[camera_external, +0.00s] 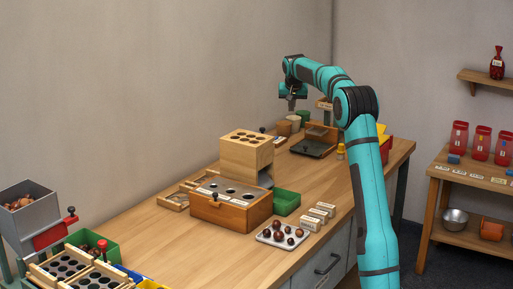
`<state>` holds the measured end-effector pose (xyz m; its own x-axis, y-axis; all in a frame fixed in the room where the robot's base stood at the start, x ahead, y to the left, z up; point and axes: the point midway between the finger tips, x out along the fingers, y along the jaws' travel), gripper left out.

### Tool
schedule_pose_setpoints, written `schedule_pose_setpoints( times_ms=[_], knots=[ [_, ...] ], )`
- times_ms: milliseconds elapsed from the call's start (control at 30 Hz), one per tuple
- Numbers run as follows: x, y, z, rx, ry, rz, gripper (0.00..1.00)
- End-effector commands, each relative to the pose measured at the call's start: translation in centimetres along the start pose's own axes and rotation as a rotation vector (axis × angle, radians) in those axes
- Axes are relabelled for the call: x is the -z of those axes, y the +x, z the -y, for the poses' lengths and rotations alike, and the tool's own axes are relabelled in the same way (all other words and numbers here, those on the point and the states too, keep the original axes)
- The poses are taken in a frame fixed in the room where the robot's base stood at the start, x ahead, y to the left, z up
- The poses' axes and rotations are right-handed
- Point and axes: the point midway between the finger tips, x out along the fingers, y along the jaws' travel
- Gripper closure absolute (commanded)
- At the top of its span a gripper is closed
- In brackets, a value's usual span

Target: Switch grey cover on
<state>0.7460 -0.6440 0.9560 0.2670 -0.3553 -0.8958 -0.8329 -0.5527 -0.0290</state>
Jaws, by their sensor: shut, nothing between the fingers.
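A wooden box (230,214) with a grey top plate (243,186) with dark round holes stands mid-table. A dark flat device (310,149) with a wooden frame sits farther back. I cannot tell which of these, if either, is the grey cover, and no switch is clear at this size. My gripper (291,106) is shut and empty, pointing down in the air above the back of the table. It is apart from both of these things.
A taller wooden block with holes (246,146) stands behind the box. A green bin (287,202), a tray of chestnuts (270,240) and small labelled blocks (318,213) lie to the right. Small round containers (284,128) stand near my gripper. Bare tabletop (170,236) shows at front left.

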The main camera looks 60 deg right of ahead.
Motion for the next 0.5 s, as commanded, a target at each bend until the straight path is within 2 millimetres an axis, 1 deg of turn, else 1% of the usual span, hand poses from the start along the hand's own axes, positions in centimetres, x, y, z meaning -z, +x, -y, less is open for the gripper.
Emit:
schedule_pose_setpoints(
  times_ms=[33, 200, 300, 400, 500],
  knots=[
    [0.6, 1.7, -1.1, -0.013, 0.016, 0.019, 1.0],
    [1.8, 5.5, -4.2, -0.045, 0.058, 0.065, 1.0],
    [2.3, 7.1, -5.5, -0.059, 0.077, 0.085, 1.0],
    [2.5, 8.1, -6.3, -0.067, 0.089, 0.097, 1.0],
    [2.6, 8.6, -6.8, -0.072, 0.094, 0.104, 1.0]
  ],
)
